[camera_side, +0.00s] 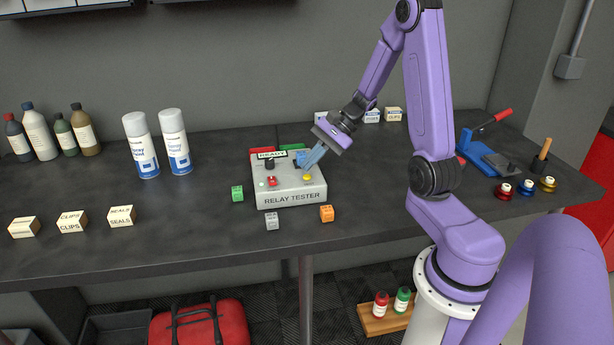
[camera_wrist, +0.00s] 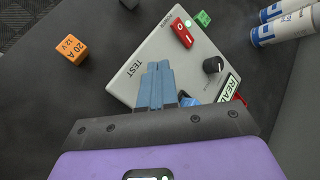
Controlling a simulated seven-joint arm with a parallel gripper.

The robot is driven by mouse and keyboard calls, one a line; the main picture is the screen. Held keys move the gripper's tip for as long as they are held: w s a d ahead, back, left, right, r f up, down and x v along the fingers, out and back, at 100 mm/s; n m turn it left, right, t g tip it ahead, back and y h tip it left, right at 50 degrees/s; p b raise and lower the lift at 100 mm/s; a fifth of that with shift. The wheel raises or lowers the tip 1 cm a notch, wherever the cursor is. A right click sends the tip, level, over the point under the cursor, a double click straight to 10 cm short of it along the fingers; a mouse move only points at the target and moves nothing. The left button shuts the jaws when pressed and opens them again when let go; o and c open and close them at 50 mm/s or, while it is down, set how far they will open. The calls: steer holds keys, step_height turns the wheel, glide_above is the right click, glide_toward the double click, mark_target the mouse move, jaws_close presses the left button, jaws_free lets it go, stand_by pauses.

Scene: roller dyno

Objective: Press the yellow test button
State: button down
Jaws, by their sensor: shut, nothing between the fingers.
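The yellow test button (camera_side: 307,177) is on the right front of the top of the grey relay tester (camera_side: 290,199). My gripper (camera_side: 306,166) is shut and empty, with its blue fingers pointing down at the tester, their tips just above and behind the button. I cannot tell whether they touch anything. In the wrist view my gripper (camera_wrist: 160,66) covers the place beside the printed word TEST on the tester (camera_wrist: 155,47), and the button is hidden there.
Spray cans (camera_side: 174,143) stand left.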

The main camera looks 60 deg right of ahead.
mark_target(311, 176)
steer(key=shift+f, duration=0.1)
stand_by(0.5)
steer(key=shift+f, duration=0.3)
steer(key=shift+f, duration=0.4)
stand_by(0.7)
stand_by(0.3)
steer(key=shift+r, duration=0.85)
steer(key=shift+r, duration=2.5)
